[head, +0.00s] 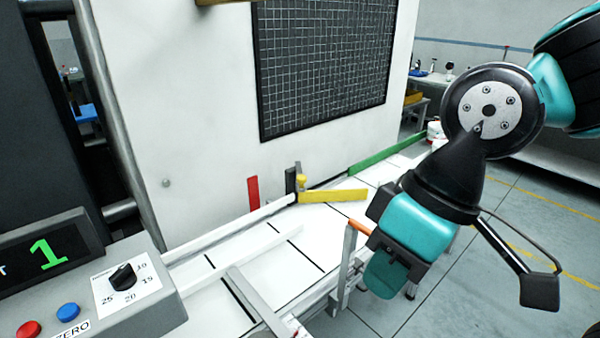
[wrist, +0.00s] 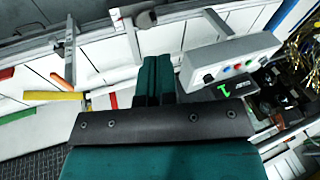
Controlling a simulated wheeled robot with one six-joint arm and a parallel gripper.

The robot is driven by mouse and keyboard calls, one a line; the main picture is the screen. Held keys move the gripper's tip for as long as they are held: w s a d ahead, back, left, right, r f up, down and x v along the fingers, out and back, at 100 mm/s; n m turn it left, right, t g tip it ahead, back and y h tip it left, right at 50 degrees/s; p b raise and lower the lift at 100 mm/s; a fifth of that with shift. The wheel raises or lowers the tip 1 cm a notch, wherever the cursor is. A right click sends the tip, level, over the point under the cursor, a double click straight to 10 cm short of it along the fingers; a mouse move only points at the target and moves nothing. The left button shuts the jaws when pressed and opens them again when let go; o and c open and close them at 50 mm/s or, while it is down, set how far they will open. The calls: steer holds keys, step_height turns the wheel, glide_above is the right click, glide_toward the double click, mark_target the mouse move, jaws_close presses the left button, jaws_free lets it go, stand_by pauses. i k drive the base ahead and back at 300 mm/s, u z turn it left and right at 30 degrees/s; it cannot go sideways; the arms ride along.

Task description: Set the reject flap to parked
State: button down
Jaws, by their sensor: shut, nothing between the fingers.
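My gripper (head: 384,276) is shut and empty, in front of and apart from the flap. It also shows in the wrist view (wrist: 156,70).
A grey bracket with an orange top (head: 350,240) stands at the conveyor's near side, close to my gripper. A control box (head: 125,290) with a dial and buttons sits at the lower left. A white machine wall (head: 200,120) rises behind the conveyor.

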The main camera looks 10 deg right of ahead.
mark_target(304, 196)
steer(key=u, duration=0.05)
steer(key=k, duration=0.5)
steer(key=z, duration=0.75)
steer(key=i, duration=1)
steer(key=u, duration=0.45)
